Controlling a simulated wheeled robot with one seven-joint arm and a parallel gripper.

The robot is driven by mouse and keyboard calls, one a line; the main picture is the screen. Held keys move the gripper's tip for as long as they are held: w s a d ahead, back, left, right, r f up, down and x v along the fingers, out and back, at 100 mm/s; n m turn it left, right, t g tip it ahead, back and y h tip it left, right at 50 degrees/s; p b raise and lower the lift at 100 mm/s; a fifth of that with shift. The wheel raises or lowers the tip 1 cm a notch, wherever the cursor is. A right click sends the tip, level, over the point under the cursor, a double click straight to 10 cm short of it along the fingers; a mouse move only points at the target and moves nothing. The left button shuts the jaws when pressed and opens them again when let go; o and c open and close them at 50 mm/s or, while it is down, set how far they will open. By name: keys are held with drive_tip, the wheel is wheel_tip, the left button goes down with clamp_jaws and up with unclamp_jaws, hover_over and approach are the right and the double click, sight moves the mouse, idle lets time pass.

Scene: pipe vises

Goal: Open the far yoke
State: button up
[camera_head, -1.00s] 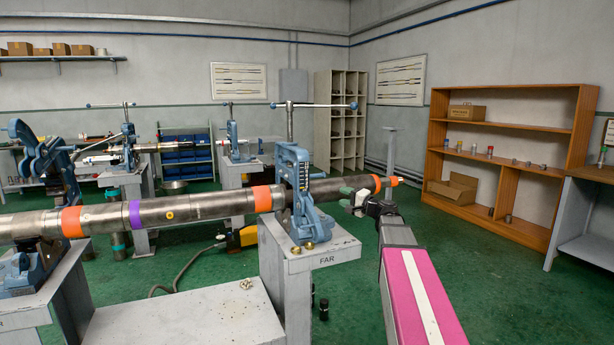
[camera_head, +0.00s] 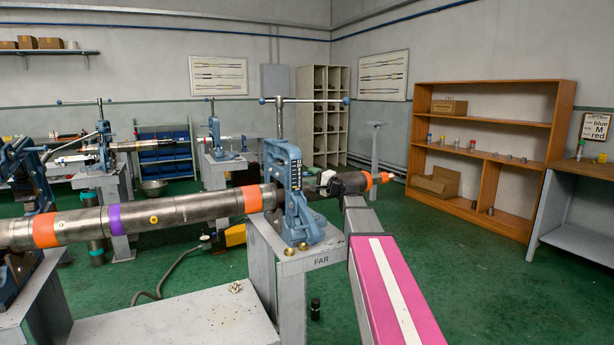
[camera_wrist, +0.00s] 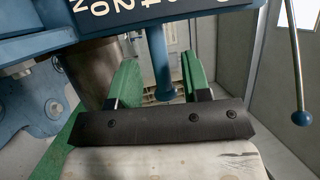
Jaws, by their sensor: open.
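The far vise's blue yoke (camera_head: 284,172) stands upright over the steel pipe (camera_head: 185,209), on the grey stand marked FAR (camera_head: 318,258). A screw with a long T-handle (camera_head: 304,100) rises from its top. My gripper (camera_head: 322,180) is just right of the yoke, at about pipe height, and partly covers the pipe's far part. In the wrist view, my gripper's green fingers (camera_wrist: 160,82) are spread apart. A blue rod (camera_wrist: 160,62) shows in the gap between them. The yoke's dark number plate (camera_wrist: 125,12) fills the top. I cannot tell if a finger touches anything.
Another blue vise (camera_head: 22,190) holds the pipe at the left edge. Two brass pieces (camera_head: 296,248) lie on the far stand at the vise's foot. A handle bar with a blue ball end (camera_wrist: 300,117) hangs at the wrist view's right. Green floor is clear to the right.

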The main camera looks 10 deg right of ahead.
drive_tip(key=shift+x, duration=1.45)
clamp_jaws()
drive_tip(key=shift+r, duration=0.1)
